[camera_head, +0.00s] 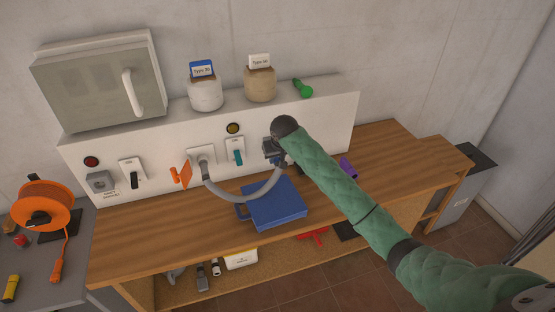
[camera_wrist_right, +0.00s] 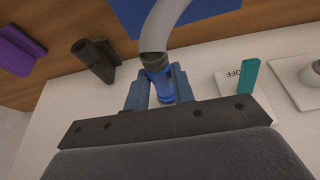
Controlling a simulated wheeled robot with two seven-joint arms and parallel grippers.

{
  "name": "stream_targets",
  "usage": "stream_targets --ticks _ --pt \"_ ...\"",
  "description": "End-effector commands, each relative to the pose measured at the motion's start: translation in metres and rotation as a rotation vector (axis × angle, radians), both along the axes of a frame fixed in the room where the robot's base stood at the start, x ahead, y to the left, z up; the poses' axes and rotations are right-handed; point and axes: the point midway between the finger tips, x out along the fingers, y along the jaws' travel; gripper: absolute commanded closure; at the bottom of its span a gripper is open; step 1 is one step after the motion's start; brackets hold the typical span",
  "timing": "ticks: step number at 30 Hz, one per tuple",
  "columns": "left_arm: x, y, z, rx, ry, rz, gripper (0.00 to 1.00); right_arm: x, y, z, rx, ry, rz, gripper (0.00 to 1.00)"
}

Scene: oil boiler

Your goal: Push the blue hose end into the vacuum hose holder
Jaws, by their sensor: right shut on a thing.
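My right gripper (camera_head: 272,151) is in front of the white panel, to the right of the teal-levered switch. In the wrist view, its fingers (camera_wrist_right: 158,88) are shut on the blue hose end (camera_wrist_right: 157,82). The grey hose (camera_head: 232,197) runs from a fitting on the panel, sags over the bench and rises to the gripper. A dark, tube-like part, which looks like the vacuum hose holder (camera_wrist_right: 94,58), is to the left of the hose end in the wrist view, apart from it. My arm seems to hide it in the head view. My left gripper is not visible.
A blue case-like object (camera_head: 277,207) lies on the wooden bench (camera_head: 150,235) below the hose. A switch with a teal lever (camera_head: 236,155) and an orange lever (camera_head: 181,174) stick out from the panel. A purple object (camera_head: 348,168) is beyond my arm on the right.

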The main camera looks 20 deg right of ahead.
Motion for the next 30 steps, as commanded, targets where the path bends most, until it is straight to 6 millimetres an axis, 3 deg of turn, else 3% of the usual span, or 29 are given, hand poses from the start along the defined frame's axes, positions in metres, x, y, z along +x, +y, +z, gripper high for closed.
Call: stream_targets --ticks 11,12,15,16,26,30 --pt "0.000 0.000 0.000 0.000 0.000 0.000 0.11 0.009 0.001 0.000 0.000 0.000 0.000 0.98" --pt "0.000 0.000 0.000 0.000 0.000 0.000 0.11 0.009 0.001 0.000 0.000 0.000 0.000 0.71" --pt "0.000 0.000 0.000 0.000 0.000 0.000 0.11 0.009 0.001 0.000 0.000 0.000 0.000 0.52" --pt "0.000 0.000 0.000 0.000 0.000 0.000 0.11 0.009 0.000 0.000 0.000 0.000 0.000 0.50" --pt "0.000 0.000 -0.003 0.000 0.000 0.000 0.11 0.008 0.000 0.001 0.000 0.000 0.000 0.50" --pt "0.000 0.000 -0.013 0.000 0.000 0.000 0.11 0.003 0.000 0.013 0.000 -0.002 0.001 0.50"
